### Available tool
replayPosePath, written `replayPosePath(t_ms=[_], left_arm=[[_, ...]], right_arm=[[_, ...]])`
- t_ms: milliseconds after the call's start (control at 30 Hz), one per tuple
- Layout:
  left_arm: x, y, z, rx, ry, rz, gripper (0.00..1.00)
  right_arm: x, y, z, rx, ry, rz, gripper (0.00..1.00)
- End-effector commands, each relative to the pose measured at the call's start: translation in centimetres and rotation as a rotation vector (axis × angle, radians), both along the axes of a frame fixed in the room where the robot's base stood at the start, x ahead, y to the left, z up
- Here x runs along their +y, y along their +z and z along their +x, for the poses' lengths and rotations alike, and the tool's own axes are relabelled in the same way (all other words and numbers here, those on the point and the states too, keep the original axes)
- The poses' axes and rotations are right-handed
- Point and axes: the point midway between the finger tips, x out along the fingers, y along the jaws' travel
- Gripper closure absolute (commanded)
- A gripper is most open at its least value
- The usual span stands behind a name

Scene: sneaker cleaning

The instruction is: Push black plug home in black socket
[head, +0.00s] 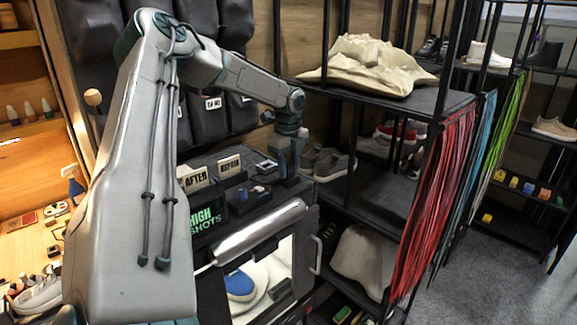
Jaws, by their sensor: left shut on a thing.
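My left arm reaches across from the left, and its gripper (288,160) points down over the top of a dark cabinet (310,190). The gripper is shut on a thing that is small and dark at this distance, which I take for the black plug. The fingers mostly hide it. I cannot clearly make out the black socket among the dark items on the cabinet top, nor tell whether the plug touches it. My right gripper is not in view.
Cards reading "AFTER" (193,179) and "REPAIR" (230,166) stand close left of the gripper. Grey shoes (334,164) sit on the rack to the right. Red laces (440,190) hang farther right.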

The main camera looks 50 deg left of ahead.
Motion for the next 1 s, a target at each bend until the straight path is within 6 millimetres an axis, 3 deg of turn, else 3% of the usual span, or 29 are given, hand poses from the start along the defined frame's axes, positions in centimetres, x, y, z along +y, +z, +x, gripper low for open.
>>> replayPosePath(t_ms=[33, 67, 167, 567, 1000], left_arm=[[0.0, -0.2, 0.0, 0.0, 0.0, 0.0, 0.9], [0.0, -0.1, 0.0, 0.0, 0.0, 0.0, 0.64], [0.0, -0.1, 0.0, 0.0, 0.0, 0.0, 0.44], [0.0, 0.6, 0.1, -0.002, 0.0, 0.001, 0.44], [0.0, 8.6, 0.0, -0.003, 0.001, 0.002, 0.44]], right_arm=[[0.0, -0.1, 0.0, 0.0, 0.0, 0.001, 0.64], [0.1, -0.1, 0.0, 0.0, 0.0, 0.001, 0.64], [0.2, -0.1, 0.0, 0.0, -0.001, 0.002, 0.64], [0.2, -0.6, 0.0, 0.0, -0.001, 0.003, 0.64], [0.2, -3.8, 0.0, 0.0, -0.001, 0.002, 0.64]])
